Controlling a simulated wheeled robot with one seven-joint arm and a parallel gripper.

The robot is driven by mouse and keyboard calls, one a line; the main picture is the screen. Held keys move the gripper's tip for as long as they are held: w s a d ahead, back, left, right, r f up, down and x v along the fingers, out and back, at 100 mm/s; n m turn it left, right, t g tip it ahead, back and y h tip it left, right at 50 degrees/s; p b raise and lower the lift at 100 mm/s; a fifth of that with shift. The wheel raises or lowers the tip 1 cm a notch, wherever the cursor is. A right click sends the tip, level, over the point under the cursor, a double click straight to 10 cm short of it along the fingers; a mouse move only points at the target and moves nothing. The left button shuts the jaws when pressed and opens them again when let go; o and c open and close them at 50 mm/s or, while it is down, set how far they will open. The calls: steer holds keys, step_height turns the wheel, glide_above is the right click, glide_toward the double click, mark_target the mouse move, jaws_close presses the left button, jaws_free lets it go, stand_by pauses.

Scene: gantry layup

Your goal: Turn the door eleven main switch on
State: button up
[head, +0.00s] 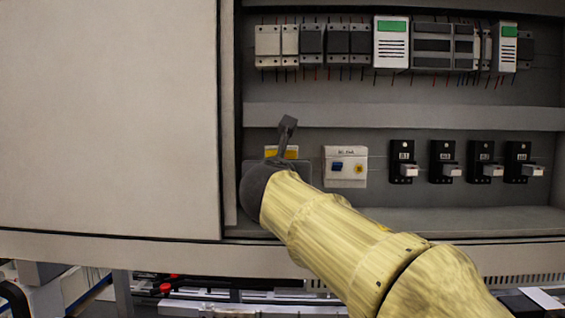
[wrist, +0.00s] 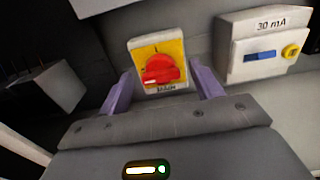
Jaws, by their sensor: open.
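The main switch (wrist: 163,70) is a red rotary knob on a yellow plate in a pale housing, with a label that seems to read MAIN. A white mark shows at the knob's lower left. In the head view, only part of its yellow plate (head: 285,152) shows behind my arm. My gripper (wrist: 162,78) is open. Its two purple fingers stand on either side of the switch in the wrist view, apart from the knob as far as I can tell. In the head view, my gripper (head: 287,130) is mostly hidden by my wrist.
A white 30 mA unit (head: 345,167) with a blue toggle and yellow button sits just right of the switch. Several black breakers (head: 403,161) follow further right. A row of modules (head: 340,42) runs above. A large pale door panel (head: 110,120) fills the left.

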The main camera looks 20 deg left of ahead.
steer(key=shift+s, duration=0.1)
steer(key=c, duration=1)
steer(key=shift+f+m+b, duration=0.1)
steer(key=shift+m+b, duration=0.3)
steer(key=shift+m, duration=0.1)
steer(key=m+b, duration=0.4)
steer(key=m, duration=0.4)
steer(key=m+b, duration=0.4)
steer(key=m, duration=0.5)
steer(key=shift+d+f, duration=0.2)
